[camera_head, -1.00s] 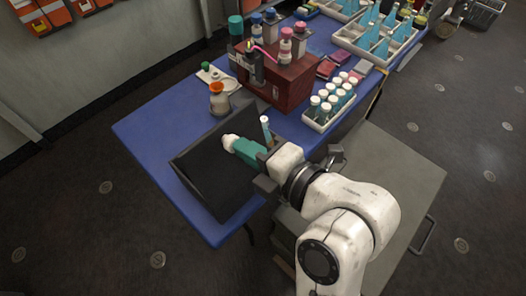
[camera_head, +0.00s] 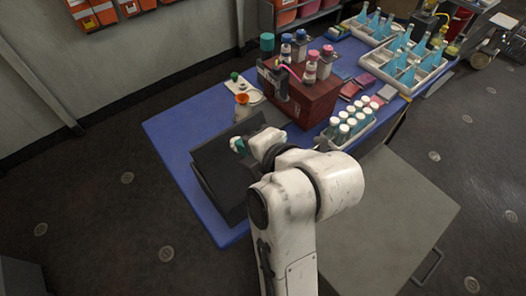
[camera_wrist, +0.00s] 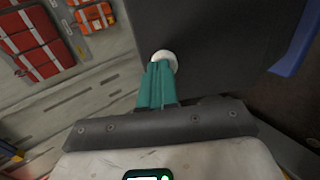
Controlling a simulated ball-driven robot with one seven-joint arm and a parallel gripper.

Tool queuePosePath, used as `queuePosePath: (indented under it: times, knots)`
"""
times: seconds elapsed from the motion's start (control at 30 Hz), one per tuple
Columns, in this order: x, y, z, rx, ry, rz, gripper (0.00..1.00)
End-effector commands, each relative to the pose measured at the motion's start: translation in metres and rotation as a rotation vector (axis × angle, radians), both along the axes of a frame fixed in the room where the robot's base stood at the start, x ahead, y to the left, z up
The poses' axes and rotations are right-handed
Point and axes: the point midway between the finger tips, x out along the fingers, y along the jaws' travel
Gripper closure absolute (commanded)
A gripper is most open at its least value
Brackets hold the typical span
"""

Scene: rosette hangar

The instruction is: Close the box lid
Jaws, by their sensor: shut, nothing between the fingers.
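The dark box (camera_head: 222,200) sits on the near left part of the blue table. Its broad dark panel, which looks like the lid (camera_head: 212,160), faces up; I cannot tell whether a gap is left under it. In the wrist view the white fingertips (camera_wrist: 163,60) are against or just in front of the dark panel (camera_wrist: 220,35). My arm hides the box's right side.
The blue table (camera_head: 175,130) has bare room left of the box. Behind stand an orange-capped bottle (camera_head: 242,106) and a dark red crate (camera_head: 305,98) with bottles on top. A white rack of vials (camera_head: 350,125) is to the right. A grey cabinet (camera_head: 390,220) stands at the right front.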

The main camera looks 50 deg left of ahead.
Motion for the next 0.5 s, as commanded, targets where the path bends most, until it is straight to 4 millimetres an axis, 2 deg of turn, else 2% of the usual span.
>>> queuePosePath:
  times: [0.03,0.17,0.5]
  knots:
    - [0.001,0.012,0.006,-0.047,0.001,0.003,1.00]
    - [0.003,0.034,0.001,-0.172,0.010,0.001,1.00]
    - [0.007,0.084,-0.027,-0.493,0.034,-0.001,1.00]
